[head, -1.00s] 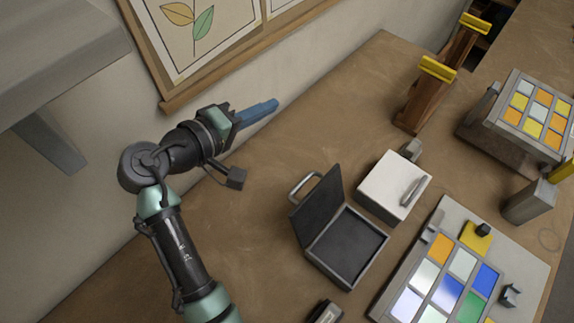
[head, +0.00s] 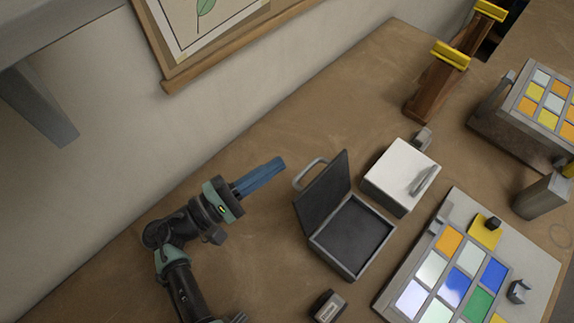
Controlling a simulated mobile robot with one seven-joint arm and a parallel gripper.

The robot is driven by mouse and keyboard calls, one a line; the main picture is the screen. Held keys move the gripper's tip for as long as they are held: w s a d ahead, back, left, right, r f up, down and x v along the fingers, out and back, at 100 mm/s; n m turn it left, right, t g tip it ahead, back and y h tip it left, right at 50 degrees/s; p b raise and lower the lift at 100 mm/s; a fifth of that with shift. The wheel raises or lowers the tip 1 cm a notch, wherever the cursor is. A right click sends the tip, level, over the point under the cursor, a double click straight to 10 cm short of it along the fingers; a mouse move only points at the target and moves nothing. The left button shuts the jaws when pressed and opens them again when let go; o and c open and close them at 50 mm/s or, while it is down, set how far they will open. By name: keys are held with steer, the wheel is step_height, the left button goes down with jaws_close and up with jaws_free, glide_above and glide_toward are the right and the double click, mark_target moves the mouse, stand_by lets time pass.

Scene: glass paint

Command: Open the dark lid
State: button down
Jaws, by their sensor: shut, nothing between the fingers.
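The dark lid (head: 322,192) belongs to a shallow grey box (head: 352,237) in the middle of the table. The lid stands raised, tilted up and back on the box's left edge, with a grey loop handle (head: 309,173) on its far side. The box's dark inside is in plain sight and looks empty. My gripper (head: 283,162) has blue fingers, shut and empty. It is to the left of the lid, apart from the handle and pointing up and right toward it.
A closed white-lidded box (head: 398,177) stands right beside the dark one. A tray of coloured tiles (head: 385,302) lies at the lower right, and a small dark block (head: 328,307) lies in front. A wooden rack (head: 437,90) stands at the back.

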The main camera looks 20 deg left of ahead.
mark_target(317, 189)
steer(key=shift+s+d+r+p, duration=0.1)
steer(key=shift+d+r+p, duration=0.3)
steer(key=shift+d, duration=0.2)
steer(key=shift+s+d+r+p, duration=0.15)
steer(key=shift+d+r+p, duration=0.2)
steer(key=shift+d, duration=0.3)
steer(key=shift+s+d+r+p, duration=0.1)
steer(key=shift+d+r+p, duration=0.2)
steer(key=shift+d+p, duration=0.25)
steer(key=shift+s+d+r+m+g+p, duration=0.2)
steer(key=shift+d+r+m, duration=0.25)
steer(key=shift+m, duration=0.25)
steer(key=shift+s+d+r+m+g+p, duration=0.15)
steer(key=shift+d+r+m, duration=0.3)
steer(key=shift+m, duration=0.25)
steer(key=shift+a+f, duration=0.1)
